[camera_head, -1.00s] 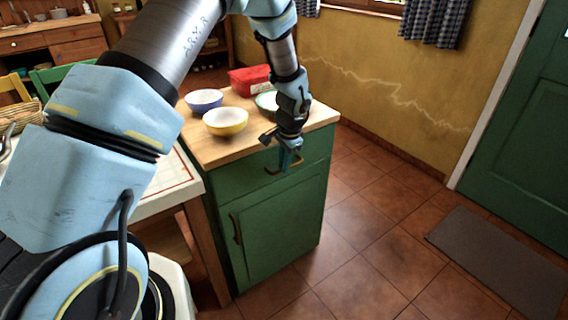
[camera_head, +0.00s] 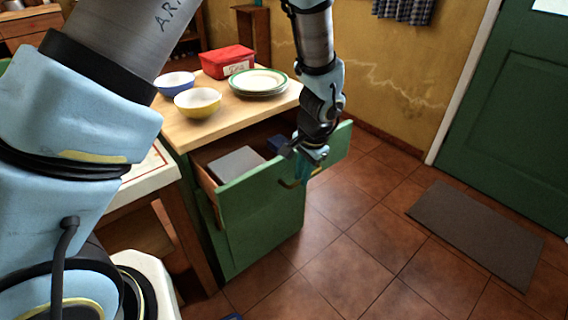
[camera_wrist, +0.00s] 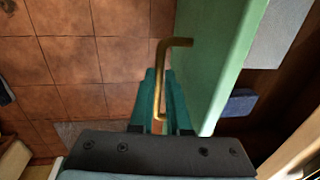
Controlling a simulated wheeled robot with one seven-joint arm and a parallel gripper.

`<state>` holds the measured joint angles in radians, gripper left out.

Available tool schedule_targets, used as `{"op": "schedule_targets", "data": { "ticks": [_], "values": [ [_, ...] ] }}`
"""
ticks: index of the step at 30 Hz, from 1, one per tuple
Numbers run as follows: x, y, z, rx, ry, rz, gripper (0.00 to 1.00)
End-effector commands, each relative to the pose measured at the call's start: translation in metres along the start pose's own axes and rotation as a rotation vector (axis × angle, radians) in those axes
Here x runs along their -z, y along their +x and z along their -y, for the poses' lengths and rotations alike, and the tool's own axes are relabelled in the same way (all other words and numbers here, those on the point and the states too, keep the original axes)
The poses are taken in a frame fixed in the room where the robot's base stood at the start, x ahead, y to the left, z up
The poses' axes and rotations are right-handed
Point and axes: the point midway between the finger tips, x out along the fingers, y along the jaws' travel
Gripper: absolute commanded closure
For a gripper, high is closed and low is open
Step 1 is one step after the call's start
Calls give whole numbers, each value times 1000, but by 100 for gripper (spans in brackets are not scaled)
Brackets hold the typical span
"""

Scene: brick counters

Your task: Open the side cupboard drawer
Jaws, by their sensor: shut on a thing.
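The green side cupboard (camera_head: 262,236) stands in the middle of the head view with a wooden top. Its drawer (camera_head: 262,192) is pulled well out, and its inside shows. A grey flat thing (camera_head: 236,163) and a dark blue thing (camera_head: 277,143) lie in it. The brass handle (camera_wrist: 162,75) is on the drawer front, which also shows in the wrist view (camera_wrist: 215,60). My gripper (camera_head: 308,172) is at the drawer front, its teal fingers shut on the handle; it also shows in the wrist view (camera_wrist: 160,105).
On the cupboard top are a yellow bowl (camera_head: 197,102), a blue bowl (camera_head: 174,83), stacked plates (camera_head: 259,84) and a red box (camera_head: 227,61). A table (camera_head: 150,170) stands to the left.

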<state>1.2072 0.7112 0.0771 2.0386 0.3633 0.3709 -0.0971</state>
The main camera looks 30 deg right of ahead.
Motion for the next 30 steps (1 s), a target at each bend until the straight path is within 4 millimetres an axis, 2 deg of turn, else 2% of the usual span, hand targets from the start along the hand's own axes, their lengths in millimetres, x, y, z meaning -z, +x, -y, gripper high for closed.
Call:
{"op": "schedule_targets", "data": {
  "ticks": [1,6,12,18,28,29,30],
  "values": [
    [1,-1,-13,1,5,-2,100],
    [0,-7,-42,0,3,1,100],
    [1,-12,-63,1,1,0,100],
    [1,-13,-69,0,0,0,100],
    [1,-14,-70,0,-1,0,100],
    [1,-14,-70,0,-1,0,83],
    [1,-14,-70,0,-1,0,79]
  ]
}}
